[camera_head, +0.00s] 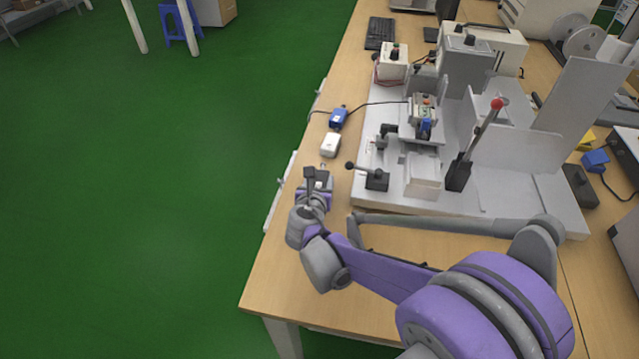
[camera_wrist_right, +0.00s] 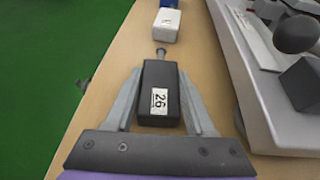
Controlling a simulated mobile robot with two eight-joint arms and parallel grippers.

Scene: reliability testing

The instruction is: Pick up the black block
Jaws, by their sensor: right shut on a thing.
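The black block (camera_wrist_right: 157,78), with a white label reading 26 and a small metal tip at its far end, lies between the fingers of my right gripper (camera_wrist_right: 160,100) in the right wrist view. The fingers are shut on its two sides. In the head view my right gripper (camera_head: 318,176) is over the left edge of the wooden table, and the block is small and partly hidden there. I cannot tell whether the block touches the table. My left gripper is not in view.
A white block (camera_head: 331,144) and a blue block (camera_head: 338,118) with a cable are beyond the gripper along the table edge. A grey test fixture (camera_head: 480,203) with a red-knobbed lever (camera_head: 483,135) stands to the right. Green floor lies left.

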